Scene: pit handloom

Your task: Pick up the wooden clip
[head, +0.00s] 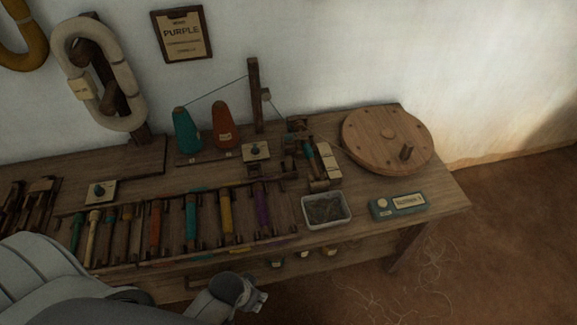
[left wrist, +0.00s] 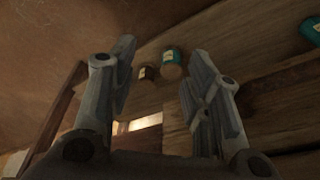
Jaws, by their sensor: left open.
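I cannot pick out a wooden clip with certainty in either view. My left gripper (head: 256,295) is low in front of the bench's front edge in the head view, below the row of bobbins. In the left wrist view my left gripper (left wrist: 161,54) has its two fingers spread apart with nothing between them. A small jar with a pale label (left wrist: 171,66) and a darker one (left wrist: 147,73) show beyond the fingertips. My right gripper is not in view.
The wooden bench (head: 440,190) holds a rack of coloured bobbins (head: 191,221), a grey tray (head: 327,210), a blue-grey labelled box (head: 398,205), a round wooden disc (head: 387,140) and two thread cones (head: 186,132). Small jars (head: 329,249) stand below the top. Loose threads (head: 430,275) lie on the floor.

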